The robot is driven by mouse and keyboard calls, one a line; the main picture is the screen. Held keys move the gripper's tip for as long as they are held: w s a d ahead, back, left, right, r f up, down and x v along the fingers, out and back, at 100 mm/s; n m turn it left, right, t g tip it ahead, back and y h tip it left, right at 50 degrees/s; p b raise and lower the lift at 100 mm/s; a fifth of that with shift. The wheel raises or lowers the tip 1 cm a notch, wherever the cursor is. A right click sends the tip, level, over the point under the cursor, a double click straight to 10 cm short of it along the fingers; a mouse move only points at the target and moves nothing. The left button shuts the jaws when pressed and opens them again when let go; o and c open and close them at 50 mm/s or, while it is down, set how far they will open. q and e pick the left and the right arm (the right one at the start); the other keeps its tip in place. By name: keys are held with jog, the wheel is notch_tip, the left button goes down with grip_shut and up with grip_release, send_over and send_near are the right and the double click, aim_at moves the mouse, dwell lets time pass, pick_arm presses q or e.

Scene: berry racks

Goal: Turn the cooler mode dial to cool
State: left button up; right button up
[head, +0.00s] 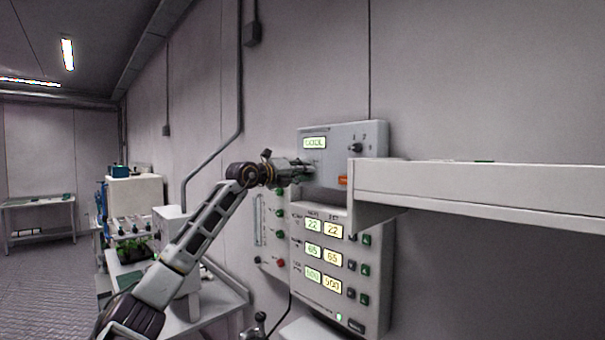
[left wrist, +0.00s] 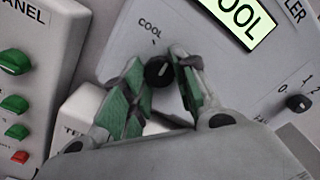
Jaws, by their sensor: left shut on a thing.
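The cooler control box (head: 345,135) is a light grey box on the wall. Its lit green display (head: 314,142) reads COOL, and this display also shows large in the left wrist view (left wrist: 243,18). The black mode dial (left wrist: 158,71) sits on the box's face below a printed COOL label (left wrist: 150,25), with a small light mark on it. My left gripper (head: 304,171) is at the box's left part. In the left wrist view its green-padded fingers (left wrist: 158,66) are shut on the dial, one on each side. The gripper hides the dial in the head view.
A second small knob (left wrist: 298,103) with numbers is on the box's right. A white shelf (head: 480,185) juts out right of the box. A panel with lit readouts (head: 335,265) hangs below. A green-button panel (head: 268,235) stands left of it.

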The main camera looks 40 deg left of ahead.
pick_arm(q)
jog(key=shift+n, duration=3.9)
jog(key=o, duration=1)
jog(key=shift+s, duration=0.15)
jog(key=shift+s+a, duration=0.2)
jog(key=shift+s, duration=1.75)
jog(key=shift+s+a, duration=0.15)
jog(key=shift+s, duration=1.75)
jog(key=shift+s+a, duration=0.2)
jog(key=shift+s, duration=1.75)
